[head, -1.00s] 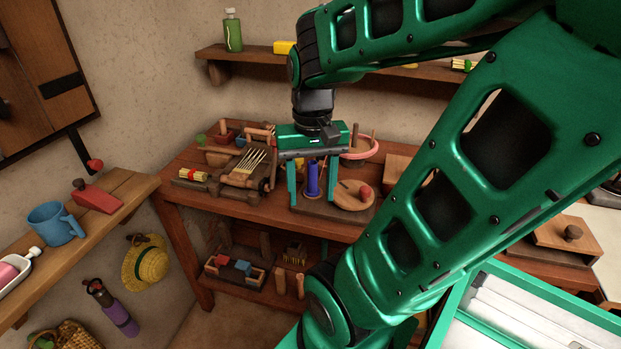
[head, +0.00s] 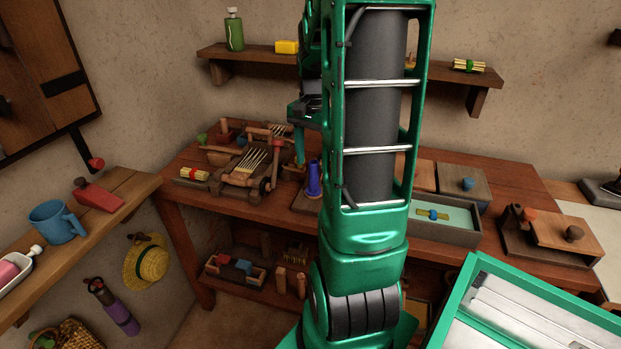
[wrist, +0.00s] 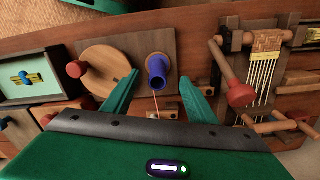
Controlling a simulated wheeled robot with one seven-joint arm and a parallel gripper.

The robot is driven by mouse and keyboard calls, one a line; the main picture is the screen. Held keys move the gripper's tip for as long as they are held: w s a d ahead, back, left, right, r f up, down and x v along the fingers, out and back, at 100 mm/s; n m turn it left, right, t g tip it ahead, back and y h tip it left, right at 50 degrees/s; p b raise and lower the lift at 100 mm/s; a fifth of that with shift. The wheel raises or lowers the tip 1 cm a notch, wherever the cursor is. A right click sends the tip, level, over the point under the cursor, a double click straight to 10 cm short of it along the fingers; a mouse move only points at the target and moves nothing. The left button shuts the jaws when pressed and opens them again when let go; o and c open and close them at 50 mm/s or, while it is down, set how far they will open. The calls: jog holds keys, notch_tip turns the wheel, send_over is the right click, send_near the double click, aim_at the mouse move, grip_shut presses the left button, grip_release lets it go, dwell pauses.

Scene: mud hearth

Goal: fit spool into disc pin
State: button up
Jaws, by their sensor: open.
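The blue spool (head: 313,181) stands on a dark wooden board (wrist: 140,45) on the workbench. In the wrist view the spool (wrist: 157,68) is seen from above, with a thin pale line running from its lower end. Beside it on the board is a round wooden disc (wrist: 106,62) with a red knob (wrist: 76,69). My arm hides the disc in the head view. My gripper (wrist: 158,77) is open, with a finger to each side of the spool in the picture and not closed on it. In the head view one finger (head: 299,146) shows above the spool; I cannot tell the exact height gap.
A small loom (head: 246,168) with pale warp threads and a red-ended peg (wrist: 238,92) stands close beside the spool. A tray with a teal inside (head: 451,232) and a lidded box (head: 463,185) lie to the right. A shelf (head: 245,52) runs above the bench.

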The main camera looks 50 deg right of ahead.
aim_at(313, 175)
jog(key=shift+s+f, duration=0.1)
jog(key=shift+f, duration=2.8)
jog(key=c, duration=1.1)
